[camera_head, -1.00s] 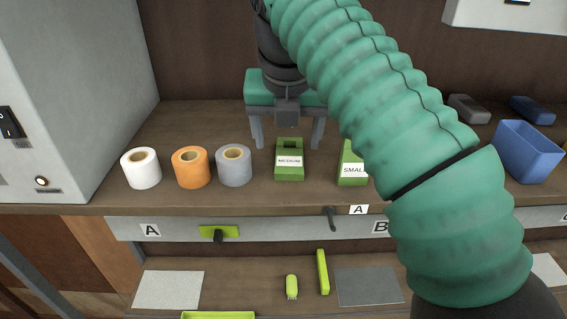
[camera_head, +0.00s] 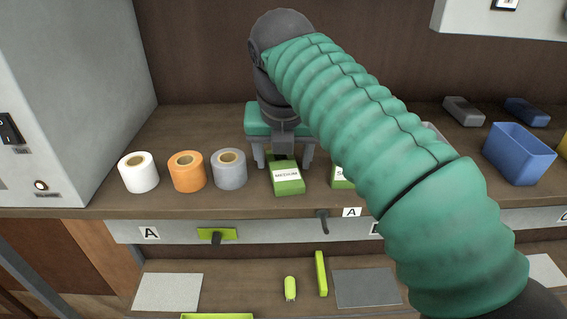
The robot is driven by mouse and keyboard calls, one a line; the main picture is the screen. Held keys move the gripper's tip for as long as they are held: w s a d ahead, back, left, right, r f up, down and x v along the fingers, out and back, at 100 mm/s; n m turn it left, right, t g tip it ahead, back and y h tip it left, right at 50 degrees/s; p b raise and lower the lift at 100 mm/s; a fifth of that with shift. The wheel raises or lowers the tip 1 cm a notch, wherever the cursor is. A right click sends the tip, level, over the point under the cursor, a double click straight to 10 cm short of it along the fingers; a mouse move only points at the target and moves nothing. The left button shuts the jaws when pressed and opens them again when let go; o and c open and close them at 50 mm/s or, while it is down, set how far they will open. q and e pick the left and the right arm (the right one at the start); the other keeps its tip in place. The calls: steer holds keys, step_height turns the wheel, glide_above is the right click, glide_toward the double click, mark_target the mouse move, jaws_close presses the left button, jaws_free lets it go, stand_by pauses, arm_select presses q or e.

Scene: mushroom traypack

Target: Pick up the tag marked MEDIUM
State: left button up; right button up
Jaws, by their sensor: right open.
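The green tag marked MEDIUM (camera_head: 287,177) lies on the wooden shelf, with its white label facing me and turned a little askew. My right gripper (camera_head: 283,164) is just behind it, its two grey fingers apart. The left finger is beside the tag's far left corner and the right finger is just past its far right edge. I cannot tell whether either finger touches it. A second green tag (camera_head: 339,178), its label mostly hidden, is partly covered by my right arm. My left gripper is not in view.
White (camera_head: 138,172), orange (camera_head: 187,171) and grey (camera_head: 229,169) rolls stand left of the tag. A blue bin (camera_head: 519,153) is at the right. A grey cabinet (camera_head: 70,90) bounds the left side. The shelf's front edge has label holders below it.

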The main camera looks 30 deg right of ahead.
steer(key=shift+f, duration=0.2)
steer(key=shift+s+d+f, duration=0.1)
steer(key=c, duration=1.4)
